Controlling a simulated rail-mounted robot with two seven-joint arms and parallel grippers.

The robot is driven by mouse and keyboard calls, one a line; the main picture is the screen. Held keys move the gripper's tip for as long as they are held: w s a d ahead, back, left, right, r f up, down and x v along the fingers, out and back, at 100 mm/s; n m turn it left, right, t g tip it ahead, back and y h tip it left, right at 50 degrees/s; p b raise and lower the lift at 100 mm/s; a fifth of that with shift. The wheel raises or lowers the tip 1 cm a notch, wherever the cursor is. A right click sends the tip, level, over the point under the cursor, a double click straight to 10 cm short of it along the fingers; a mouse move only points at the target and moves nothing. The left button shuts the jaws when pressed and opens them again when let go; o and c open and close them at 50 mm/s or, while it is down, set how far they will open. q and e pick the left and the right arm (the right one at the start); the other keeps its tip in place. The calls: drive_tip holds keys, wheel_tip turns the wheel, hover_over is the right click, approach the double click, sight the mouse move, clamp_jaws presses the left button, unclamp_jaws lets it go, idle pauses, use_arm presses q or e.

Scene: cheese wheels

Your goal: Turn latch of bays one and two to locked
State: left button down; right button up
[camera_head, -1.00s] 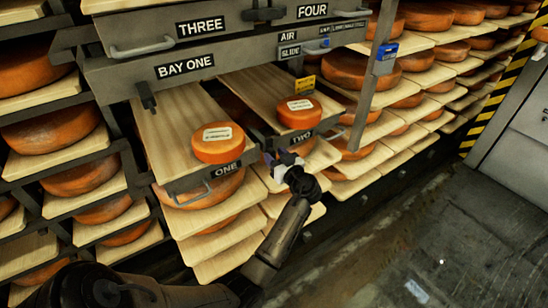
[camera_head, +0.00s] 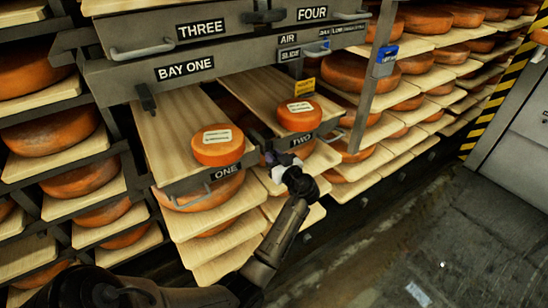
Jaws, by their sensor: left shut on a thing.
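A second dark latch-like part (camera_head: 262,13) sits between the THREE and FOUR signs. Wooden drawer ONE (camera_head: 172,122) and drawer TWO (camera_head: 262,94) are pulled out, each carrying an orange cheese wheel with a white label. My left gripper (camera_head: 282,164) is at the left front of drawer TWO, shut on what looks like its handle; the grip itself is partly hidden. My right gripper is not in view.
Racks of cheese wheels (camera_head: 60,133) stand left and behind. A post with a blue box (camera_head: 384,59) stands right of drawer TWO. Boards with cheese lie stacked below the drawers.

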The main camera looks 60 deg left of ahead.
use_arm(q)
drive_tip(key=shift+m, duration=0.4)
drive_tip(key=m+p, duration=0.2)
drive_tip(key=m, duration=0.1)
drive_tip(key=shift+w+r, duration=0.1)
drive_tip(key=shift+w, duration=0.1)
drive_tip(key=m+p, duration=0.4)
drive_tip(key=m, duration=0.1)
drive_tip(key=shift+w, duration=0.25)
drive_tip(key=m+p, duration=0.1)
drive_tip(key=m, duration=0.1)
drive_tip(key=m+p, duration=0.2)
drive_tip(key=shift+w+f, duration=0.1)
drive_tip(key=shift+f, duration=0.2)
drive_tip(key=m+p, duration=0.2)
drive_tip(key=m, duration=0.1)
drive_tip(key=shift+f, duration=0.2)
drive_tip(key=shift+w+f+m+p, duration=0.1)
drive_tip(key=shift+f+m+p, duration=0.1)
drive_tip(key=shift+m+p, duration=0.7)
drive_tip(key=shift+m, duration=0.3)
